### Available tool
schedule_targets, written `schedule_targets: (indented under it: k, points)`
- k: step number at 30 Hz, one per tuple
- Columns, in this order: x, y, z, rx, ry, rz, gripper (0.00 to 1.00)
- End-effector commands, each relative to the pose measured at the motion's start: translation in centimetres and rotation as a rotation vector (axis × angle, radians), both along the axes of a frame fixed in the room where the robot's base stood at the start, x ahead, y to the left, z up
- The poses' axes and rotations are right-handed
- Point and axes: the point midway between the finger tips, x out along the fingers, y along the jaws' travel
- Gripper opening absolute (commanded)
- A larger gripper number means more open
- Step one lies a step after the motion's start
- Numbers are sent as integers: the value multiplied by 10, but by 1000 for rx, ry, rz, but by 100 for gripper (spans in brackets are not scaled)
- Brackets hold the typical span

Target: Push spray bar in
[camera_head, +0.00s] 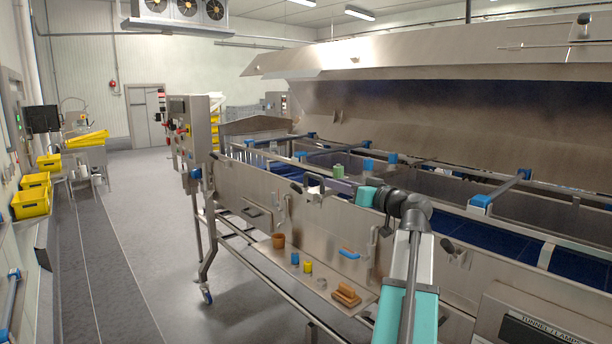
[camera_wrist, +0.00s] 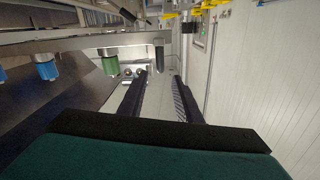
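Several spray bars cross the open tunnel, with blue blocks at their ends; one bar (camera_head: 500,190) shows at the right in the head view. A dark handle (camera_head: 296,188) sticks out of the near wall by my gripper tips. In the wrist view a dark peg (camera_wrist: 159,54) hangs from a metal edge, beyond the fingers. My gripper (camera_wrist: 159,78) is open with nothing between its fingers; in the head view (camera_head: 314,182) it reaches left along the wall.
A shelf (camera_head: 318,284) below the wall holds a brown pot (camera_head: 278,241), small blue and yellow cups and a brown brush (camera_head: 346,295). The raised hood (camera_head: 430,60) hangs over the tunnel. The floor (camera_head: 150,230) to the left is clear.

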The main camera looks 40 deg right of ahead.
Motion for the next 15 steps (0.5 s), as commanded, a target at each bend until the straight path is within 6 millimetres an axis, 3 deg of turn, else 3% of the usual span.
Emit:
schedule_targets:
  k: [8,15]
  points:
    - [6,1,0,1,1,3,31]
    - [27,-1,2,1,1,4,31]
